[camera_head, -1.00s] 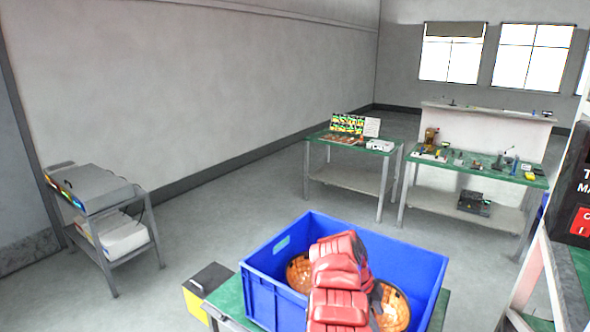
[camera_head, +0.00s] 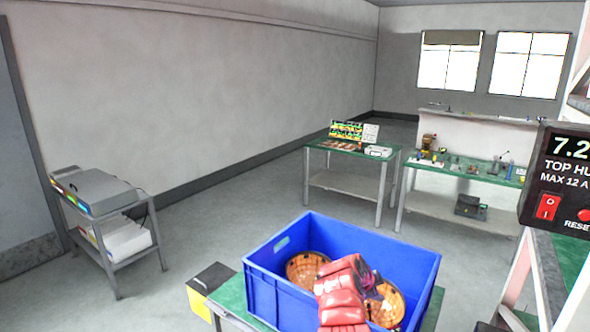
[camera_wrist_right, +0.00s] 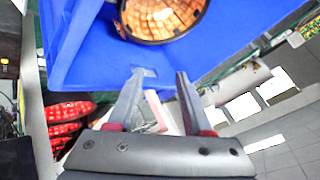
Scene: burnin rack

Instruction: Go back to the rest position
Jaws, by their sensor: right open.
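My right arm comes up from the bottom of the head view, red and segmented, in front of the blue crate (camera_head: 262,292). My right gripper (camera_head: 372,284) is mostly hidden behind that arm, by the crate. In the right wrist view, its two fingers (camera_wrist_right: 160,74) are apart with nothing gripped between them, and the blue crate's wall (camera_wrist_right: 90,50) lies just beyond the fingertips. Two round amber lamps (camera_head: 304,266) are in the crate; one also shows in the wrist view (camera_wrist_right: 162,14). My left gripper does not show.
A black panel (camera_head: 562,180) with a red switch is close on the right, on a rack (camera_head: 548,285). A yellow and black box (camera_head: 203,290) stands left of the crate. A grey cart (camera_head: 115,250) is at left; green-topped benches (camera_head: 345,148) stand behind. Grey floor between is open.

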